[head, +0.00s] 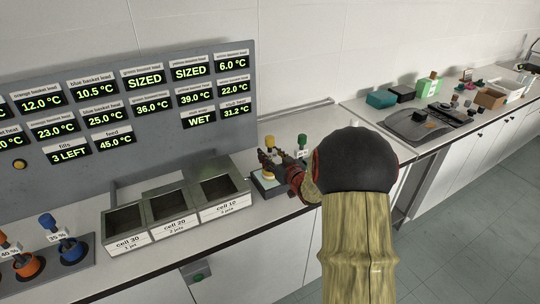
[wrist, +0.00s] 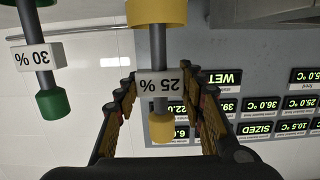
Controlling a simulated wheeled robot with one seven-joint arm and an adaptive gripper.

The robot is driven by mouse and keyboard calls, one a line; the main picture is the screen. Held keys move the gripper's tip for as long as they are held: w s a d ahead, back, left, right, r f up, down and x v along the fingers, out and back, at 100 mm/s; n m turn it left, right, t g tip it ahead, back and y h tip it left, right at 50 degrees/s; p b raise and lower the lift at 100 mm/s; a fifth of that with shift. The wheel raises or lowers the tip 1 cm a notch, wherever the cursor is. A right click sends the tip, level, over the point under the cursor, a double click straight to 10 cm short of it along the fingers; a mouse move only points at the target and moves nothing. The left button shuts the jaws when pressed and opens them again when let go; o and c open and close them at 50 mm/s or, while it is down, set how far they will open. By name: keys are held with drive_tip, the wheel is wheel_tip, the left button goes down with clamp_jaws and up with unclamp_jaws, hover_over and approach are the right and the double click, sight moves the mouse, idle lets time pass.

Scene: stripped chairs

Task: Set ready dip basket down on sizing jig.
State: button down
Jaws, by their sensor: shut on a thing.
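My gripper (head: 268,163) is shut on the yellow dip basket (head: 270,141), around its grey stem at the 25 % tag. In the wrist view, which is upside down, the basket's stem, tag and knob (wrist: 161,128) lie between my two fingers (wrist: 162,112). The basket is upright. A low dark block with a pale top, perhaps the sizing jig (head: 264,184), is under my fingers. My fingers hide the basket's lower part, so I cannot tell whether it touches the block. A green dip basket (head: 302,141) tagged 30 % stands just right, also in the wrist view (wrist: 52,104).
Three open metal cells (head: 224,183) stand left of my gripper. Orange (head: 17,247) and blue (head: 48,224) baskets stand at far left. A readout panel (head: 125,105) rises behind, showing SIZED for green and yellow. A second counter with trays and boxes (head: 428,85) is at right.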

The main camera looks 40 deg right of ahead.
drive_tip(key=shift+f, duration=0.15)
drive_tip(key=c, duration=1.1)
unclamp_jaws()
drive_tip(key=shift+c, duration=0.2)
drive_tip(key=shift+o, duration=0.2)
